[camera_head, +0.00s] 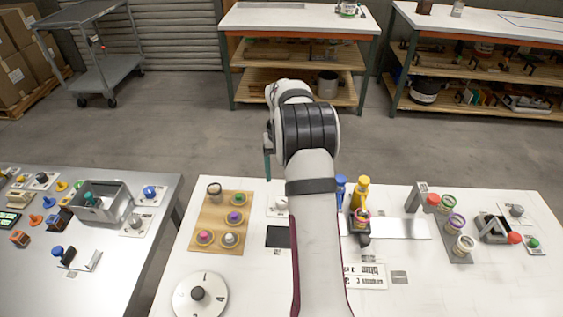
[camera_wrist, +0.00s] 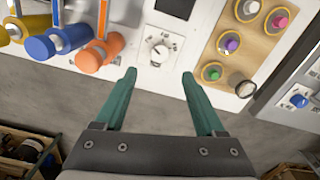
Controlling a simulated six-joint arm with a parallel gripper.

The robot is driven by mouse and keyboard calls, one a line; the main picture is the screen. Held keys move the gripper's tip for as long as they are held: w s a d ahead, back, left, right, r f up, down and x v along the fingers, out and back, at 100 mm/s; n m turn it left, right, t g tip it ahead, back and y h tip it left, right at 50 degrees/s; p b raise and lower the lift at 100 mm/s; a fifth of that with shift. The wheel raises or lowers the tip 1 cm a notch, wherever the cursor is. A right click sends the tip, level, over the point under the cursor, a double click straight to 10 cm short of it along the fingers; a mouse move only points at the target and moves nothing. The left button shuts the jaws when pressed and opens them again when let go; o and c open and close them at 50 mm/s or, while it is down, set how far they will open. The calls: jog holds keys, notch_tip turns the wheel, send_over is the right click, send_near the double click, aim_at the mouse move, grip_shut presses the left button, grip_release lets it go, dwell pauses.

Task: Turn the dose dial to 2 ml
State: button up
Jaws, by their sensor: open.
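The dose dial appears to be the small white round knob (camera_wrist: 159,51) on a white plate with dark scale marks, at the upper middle of the wrist view. Its pointer and numbers are too small to read surely. My gripper (camera_wrist: 159,75) is open and empty. Its two green fingers point toward the dial, with the knob lying between their directions beyond the tips. The fingers look apart from it. In the head view only a green finger (camera_head: 267,166) shows beside my arm. The dial's plate (camera_head: 276,206) is partly hidden behind my arm there.
Blue (camera_wrist: 41,47) and orange (camera_wrist: 89,60) dispensers stand close on one side of the dial. A wooden board (camera_wrist: 250,45) with several ringed pots lies on the other. A black pad (camera_head: 279,237) and a large round plate with a black knob (camera_head: 198,293) are nearer me.

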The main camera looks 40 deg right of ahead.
notch_tip(320, 180, up, 4)
jog(key=shift+r, duration=0.2)
jog(key=s+a+r, duration=0.4)
jog(key=a, duration=0.5)
jog(key=s+a+r, duration=0.4)
jog(key=a, duration=0.6)
jog(key=s+a+f+y, duration=0.1)
jog(key=s+a, duration=0.5)
jog(key=s, duration=0.3)
jog(key=s+a+f+n, duration=0.1)
jog(key=s+a+f, duration=0.1)
jog(key=s+a, duration=0.5)
jog(key=s, duration=0.3)
jog(key=shift+s+y, duration=0.3)
jog(key=shift+y, duration=0.1)
